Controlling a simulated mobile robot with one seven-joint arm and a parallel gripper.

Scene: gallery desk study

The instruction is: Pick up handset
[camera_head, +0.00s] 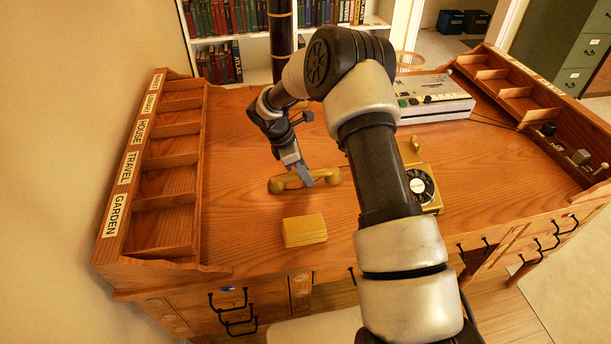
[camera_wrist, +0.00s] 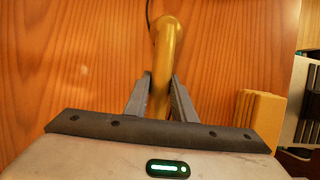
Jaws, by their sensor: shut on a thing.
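The yellow handset (camera_head: 288,183) lies lengthwise across the wooden desk, left of the yellow rotary telephone (camera_head: 423,184). My gripper (camera_head: 306,178) is at the handset, with its fingers on both sides of the grip, and is shut on it. In the wrist view the handset (camera_wrist: 166,50) runs between the two fingers of my gripper (camera_wrist: 160,88), its far end rounded, with a dark cord beyond it. The handset appears at or very near the desk top; I cannot tell if there is a gap. My arm hides part of the telephone.
A yellow block of cards or paper (camera_head: 305,230) lies just in front of the handset. A labelled wooden rack (camera_head: 160,165) borders the left side, another (camera_head: 525,95) the right. A grey machine (camera_head: 433,98) stands at the back right. Desk left of the handset is clear.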

